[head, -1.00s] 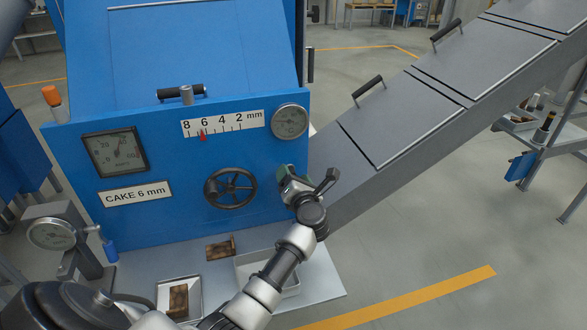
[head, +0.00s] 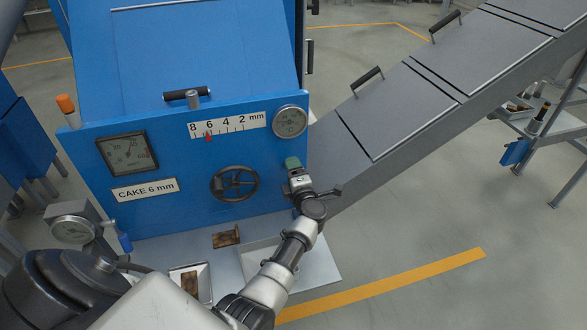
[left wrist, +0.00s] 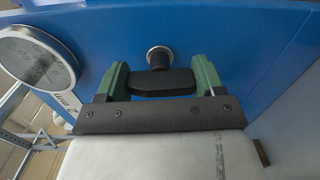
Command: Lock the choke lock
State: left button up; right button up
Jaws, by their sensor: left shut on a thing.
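The choke lock shows in the left wrist view as a black handle (left wrist: 162,83) on a round metal collar (left wrist: 159,57) set in the blue panel. My left gripper (left wrist: 160,80) has its green fingers at the handle's two ends and is shut on it. In the head view my left gripper (head: 293,166) is at the panel's right side, below the round dial, and hides the handle. The choke handwheel (head: 234,184) is left of it. The scale's red pointer (head: 208,138) is near 6. My right gripper is not in view.
The round dial (head: 290,121) is just above my left gripper. The grey sloping auger trough (head: 378,118) rises to the right. A pale tray (head: 262,258) and a brown block (head: 226,237) lie below the panel. Open floor is at the right.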

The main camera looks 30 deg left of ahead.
pick_arm(q)
jog(key=shift+f+m, duration=0.1)
jog(key=shift+m, duration=0.5)
jog(key=o, duration=0.9)
jog(key=shift+d, duration=0.1)
jog(key=shift+o, duration=0.2)
